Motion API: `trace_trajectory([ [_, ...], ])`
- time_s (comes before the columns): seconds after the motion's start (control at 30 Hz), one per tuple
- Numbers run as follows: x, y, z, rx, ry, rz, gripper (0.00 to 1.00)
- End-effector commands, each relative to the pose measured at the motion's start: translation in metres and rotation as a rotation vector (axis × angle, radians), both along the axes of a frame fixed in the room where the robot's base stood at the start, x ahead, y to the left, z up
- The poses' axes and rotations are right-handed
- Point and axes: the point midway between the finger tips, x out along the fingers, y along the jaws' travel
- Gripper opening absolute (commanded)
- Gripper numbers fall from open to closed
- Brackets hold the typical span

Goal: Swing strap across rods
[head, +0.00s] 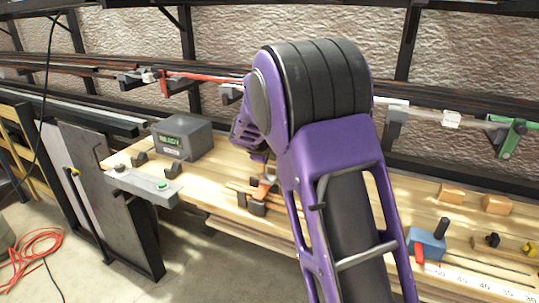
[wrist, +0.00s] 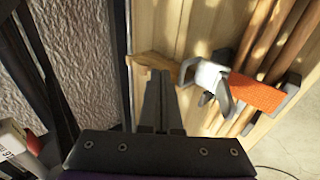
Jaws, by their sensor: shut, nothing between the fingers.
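The orange strap (wrist: 258,95) lies by the wooden rods (wrist: 298,45) in the wrist view, with a pale metal catch (wrist: 207,75) at its left end. A dark bracket sits at its right end. Whether the strap crosses every rod is hard to tell. In the head view a small part of the orange strap (head: 266,185) shows, and my arm hides much of the area. My gripper (wrist: 160,76) is shut and empty, left of the catch and apart from the strap. The fingers are hidden behind my arm in the head view.
A grey box with a green display (head: 182,138) and a grey bar with a green button (head: 143,185) stand left on the bench. A blue block (head: 427,243) and wooden blocks (head: 452,193) lie right. Clamps line the back rail. A red cable (head: 30,250) lies on the floor.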

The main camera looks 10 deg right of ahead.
Motion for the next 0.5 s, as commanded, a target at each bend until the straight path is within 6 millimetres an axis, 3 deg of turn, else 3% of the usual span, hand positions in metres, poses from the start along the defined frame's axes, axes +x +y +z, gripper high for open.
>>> trace_trajectory([
  [0.2, 0.008, -0.006, -0.015, -0.001, -0.002, -0.001, 0.0],
  [0.5, 0.011, -0.009, -0.02, 0.0, -0.001, -0.001, 0.0],
])
